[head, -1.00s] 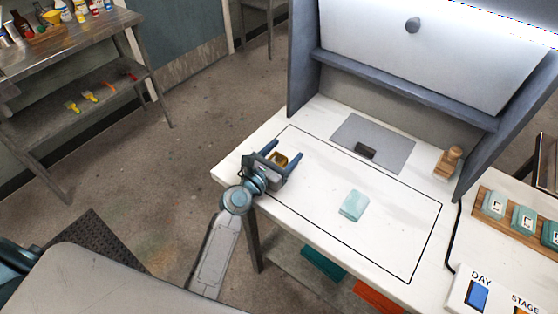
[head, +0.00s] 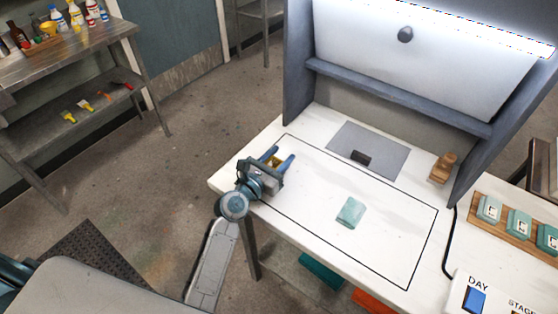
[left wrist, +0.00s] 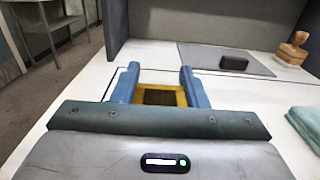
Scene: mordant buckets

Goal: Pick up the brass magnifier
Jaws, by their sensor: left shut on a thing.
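The brass magnifier (head: 272,163) is a small yellow-gold square frame at the left part of the white worktop. In the left wrist view the magnifier (left wrist: 160,96) shows a dark middle. My left gripper (head: 279,158) has its blue fingers on either side of the magnifier and is shut on it. In the left wrist view the gripper (left wrist: 160,76) touches both sides of the frame. The magnifier's underside is hidden, so I cannot tell whether it rests on the worktop. My right gripper is not in view.
On the white worktop (head: 315,220) lie a folded teal cloth (head: 351,212) and a grey mat (head: 385,145) with a dark block (head: 361,157). A wooden stamp (head: 443,168) stands at the right, by the grey hood wall. The middle of the worktop is otherwise clear.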

